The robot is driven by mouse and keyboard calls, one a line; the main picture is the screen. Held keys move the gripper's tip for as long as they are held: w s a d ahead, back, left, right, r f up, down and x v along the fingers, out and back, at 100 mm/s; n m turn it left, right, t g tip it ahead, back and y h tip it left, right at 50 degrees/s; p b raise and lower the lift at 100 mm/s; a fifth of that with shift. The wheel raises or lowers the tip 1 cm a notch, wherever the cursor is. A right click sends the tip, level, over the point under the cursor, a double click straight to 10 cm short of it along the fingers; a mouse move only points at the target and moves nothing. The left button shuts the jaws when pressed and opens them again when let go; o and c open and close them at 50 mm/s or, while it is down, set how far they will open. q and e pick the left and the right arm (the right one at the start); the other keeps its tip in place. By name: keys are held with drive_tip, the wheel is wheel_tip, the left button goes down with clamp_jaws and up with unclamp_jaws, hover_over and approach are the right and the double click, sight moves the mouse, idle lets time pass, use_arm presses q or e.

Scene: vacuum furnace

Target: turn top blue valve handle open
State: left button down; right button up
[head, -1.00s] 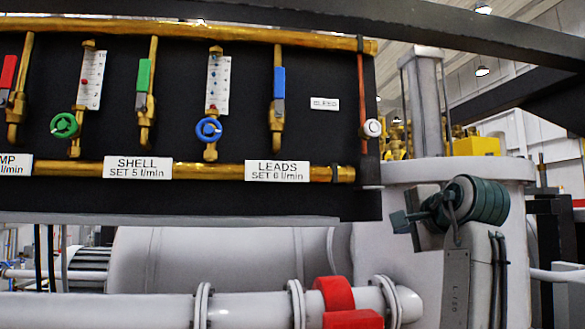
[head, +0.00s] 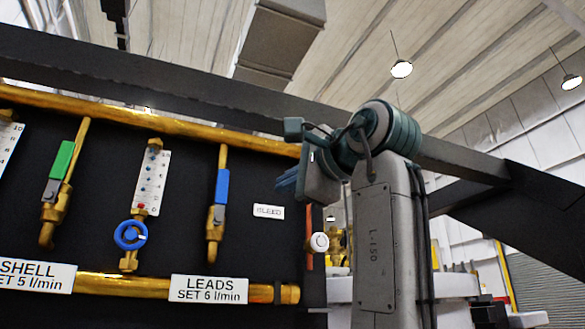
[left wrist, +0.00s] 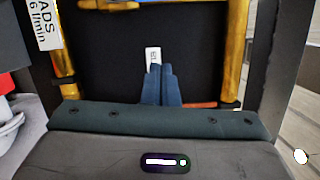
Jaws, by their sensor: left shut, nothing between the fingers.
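The top blue valve handle (head: 222,186) is a flat blue lever on a vertical brass pipe above the LEADS label (head: 209,289). It lies along the pipe. A round blue knob (head: 130,235) sits lower left of it on a flow gauge. My left gripper (head: 286,182) is to the right of the handle, near the panel's right edge and apart from the handle. In the left wrist view its blue fingers (left wrist: 163,85) are together and empty, pointing at a small white label (left wrist: 153,57) on the black panel. The handle is not clearly visible there. My right gripper is out of view.
A green valve handle (head: 62,160) is farther left on the panel. A white round knob (head: 319,242) on a red pipe is below my left gripper. Brass pipes (head: 150,118) run along the panel's top and bottom. A dark beam (head: 180,85) crosses above it.

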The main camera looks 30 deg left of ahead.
sight(221, 196)
use_arm(q)
drive_tip(key=a+p, duration=0.4)
drive_tip(key=a, duration=0.3)
drive_tip(key=shift+s+a+r, duration=0.35)
drive_tip(key=shift+s+a, duration=0.05)
drive_tip(key=shift+w+a, duration=0.15)
